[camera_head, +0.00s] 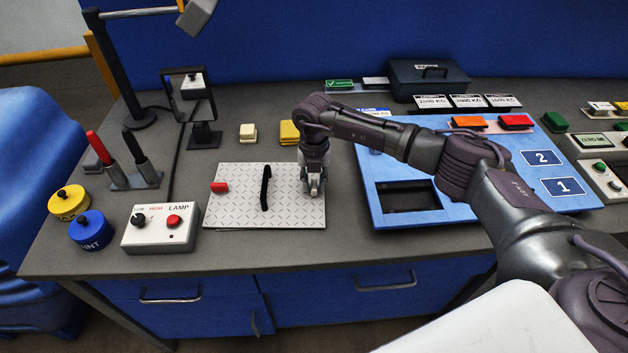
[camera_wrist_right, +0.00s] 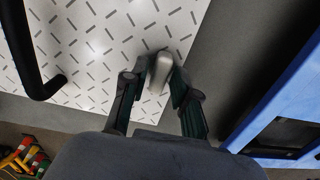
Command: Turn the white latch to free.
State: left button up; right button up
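The white diamond-plate panel (camera_head: 235,213) lies flat on the grey bench. My right gripper (camera_head: 314,188) points down over its right end and hides most of the white latch in the head view. In the right wrist view the pale latch (camera_wrist_right: 159,72) sits between the fingertips of my right gripper (camera_wrist_right: 160,78). The fingers close in on both sides of it with no clear gap. The latch's angle and any markings by it are hidden. My left gripper is not in view.
A black handle (camera_head: 266,187) and a red piece (camera_head: 219,187) are on the same panel, left of my gripper. A blue fixture board (camera_head: 440,212) stands close on the right. A lamp control box (camera_head: 161,228) is at the left. A mirror (camera_head: 190,95) stands behind.

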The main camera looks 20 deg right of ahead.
grip_shut()
jog(key=n+b, duration=0.3)
jog(key=shift+f, duration=0.15)
jog(key=n+b, duration=0.4)
jog(key=shift+n, duration=0.4)
jog(key=n+b, duration=0.3)
jog(key=n, duration=0.2)
jog(key=shift+b, duration=0.3)
jog(key=shift+r+n+b, duration=0.2)
jog(key=shift+n+b, duration=0.9)
jog(key=shift+n, duration=1.4)
jog(key=shift+o, duration=2.1)
grip_release()
